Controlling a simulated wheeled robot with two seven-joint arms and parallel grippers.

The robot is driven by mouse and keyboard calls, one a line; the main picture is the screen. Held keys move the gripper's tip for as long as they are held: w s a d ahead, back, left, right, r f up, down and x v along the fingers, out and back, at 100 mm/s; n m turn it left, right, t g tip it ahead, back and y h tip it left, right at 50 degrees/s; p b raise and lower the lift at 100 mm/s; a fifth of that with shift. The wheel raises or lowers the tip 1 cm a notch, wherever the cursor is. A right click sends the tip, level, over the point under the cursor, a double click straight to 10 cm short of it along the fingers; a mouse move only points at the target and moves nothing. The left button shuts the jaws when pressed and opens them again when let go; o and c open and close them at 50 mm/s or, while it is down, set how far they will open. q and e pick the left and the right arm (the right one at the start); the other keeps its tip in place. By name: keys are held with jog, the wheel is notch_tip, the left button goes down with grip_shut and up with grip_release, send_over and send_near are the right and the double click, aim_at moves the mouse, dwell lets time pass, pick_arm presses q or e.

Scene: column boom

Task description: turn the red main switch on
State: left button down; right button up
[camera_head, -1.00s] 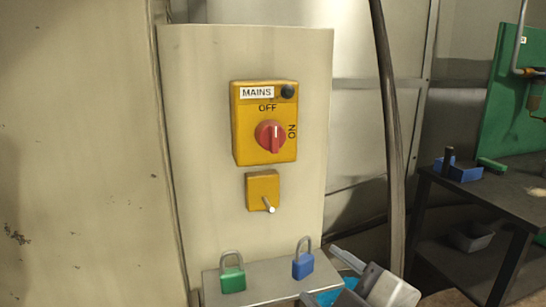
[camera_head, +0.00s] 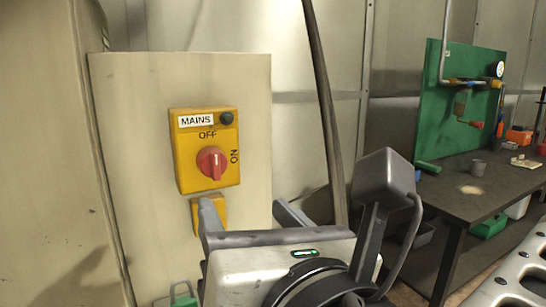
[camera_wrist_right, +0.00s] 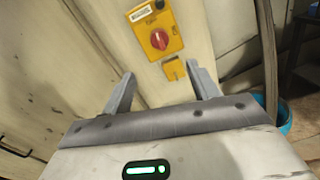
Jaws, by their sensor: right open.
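The red main switch (camera_head: 212,163) is a round red knob with a raised grip on a yellow box (camera_head: 187,177) labelled MAINS. OFF is printed above the knob and ON to its right. The grip stands near upright, in line with OFF. In the right wrist view the red knob (camera_wrist_right: 159,39) shows ahead, beyond the fingertips. My right gripper (camera_head: 245,207) is open and empty, below the knob and apart from it. Its two fingers also show in the right wrist view (camera_wrist_right: 161,80). My left gripper is not in view.
A smaller yellow box (camera_head: 196,217) sits below the switch, partly hidden by my right gripper. A hanging cable (camera_head: 325,100) runs right of the panel. A dark workbench (camera_head: 450,195) stands at right. A blue bucket (camera_wrist_right: 284,118) is low at right.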

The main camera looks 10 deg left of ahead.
aim_at(216, 168)
jog(key=p+x, duration=0.5)
jog(key=x, duration=1)
jog(key=shift+a, duration=0.1)
jog(key=shift+s, duration=0.1)
jog(key=c, duration=1)
